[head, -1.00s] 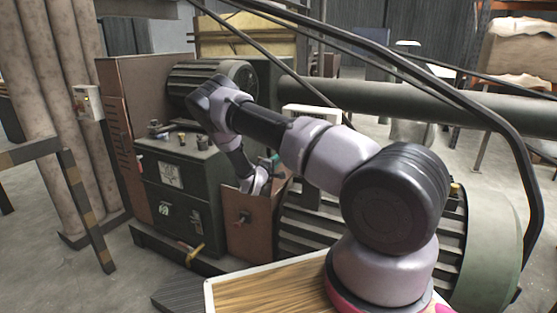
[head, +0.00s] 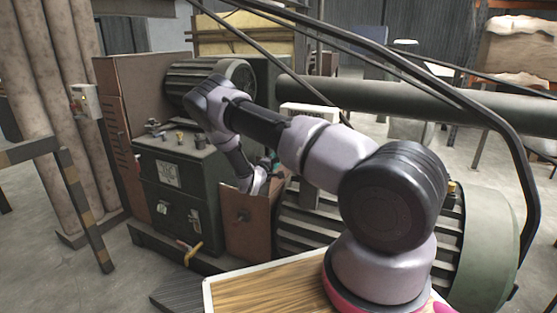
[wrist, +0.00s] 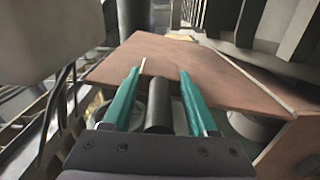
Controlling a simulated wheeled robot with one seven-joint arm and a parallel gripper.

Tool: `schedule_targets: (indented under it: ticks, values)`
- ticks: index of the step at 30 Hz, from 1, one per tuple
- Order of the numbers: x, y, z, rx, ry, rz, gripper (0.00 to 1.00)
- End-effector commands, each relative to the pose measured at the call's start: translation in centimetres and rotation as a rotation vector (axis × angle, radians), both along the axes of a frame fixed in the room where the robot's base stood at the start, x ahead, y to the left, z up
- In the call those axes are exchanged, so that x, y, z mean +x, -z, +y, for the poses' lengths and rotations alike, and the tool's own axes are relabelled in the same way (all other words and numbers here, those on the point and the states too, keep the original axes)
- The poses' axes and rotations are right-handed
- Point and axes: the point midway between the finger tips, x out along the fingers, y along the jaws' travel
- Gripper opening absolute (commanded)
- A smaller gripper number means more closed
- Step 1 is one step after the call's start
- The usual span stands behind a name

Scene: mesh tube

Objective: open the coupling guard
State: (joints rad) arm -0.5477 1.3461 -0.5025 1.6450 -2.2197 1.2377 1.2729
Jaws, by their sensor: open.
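The coupling guard seems to be the rust-brown box (head: 247,228) between the dark green cabinet and the ribbed motor in the head view. My gripper (head: 272,163) is at the guard's upper rear edge, largely hidden by my own wrist. In the wrist view my gripper (wrist: 163,80) has its two teal fingers apart over a brown panel (wrist: 225,85), likely part of the guard. A dark cylinder (wrist: 158,108) lies between the fingers; I cannot tell whether it is a handle or touches them.
The dark green cabinet (head: 173,205) with small knobs on top stands left of the guard. The ribbed motor housing (head: 310,218) is close on the right. A thick grey pipe (head: 345,95) and black tubes (head: 480,105) run behind. Open floor shows at far left.

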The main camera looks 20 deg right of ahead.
Motion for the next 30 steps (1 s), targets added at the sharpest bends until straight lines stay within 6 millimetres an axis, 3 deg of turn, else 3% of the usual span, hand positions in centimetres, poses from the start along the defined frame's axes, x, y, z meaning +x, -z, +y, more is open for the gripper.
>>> schedule_targets:
  ticks: [16, 30]
  values:
    - [-6.5, 0.0, 6.6, 0.000, -0.001, 0.001, 0.58]
    - [-7.5, 0.0, 7.4, 0.000, 0.001, 0.000, 0.58]
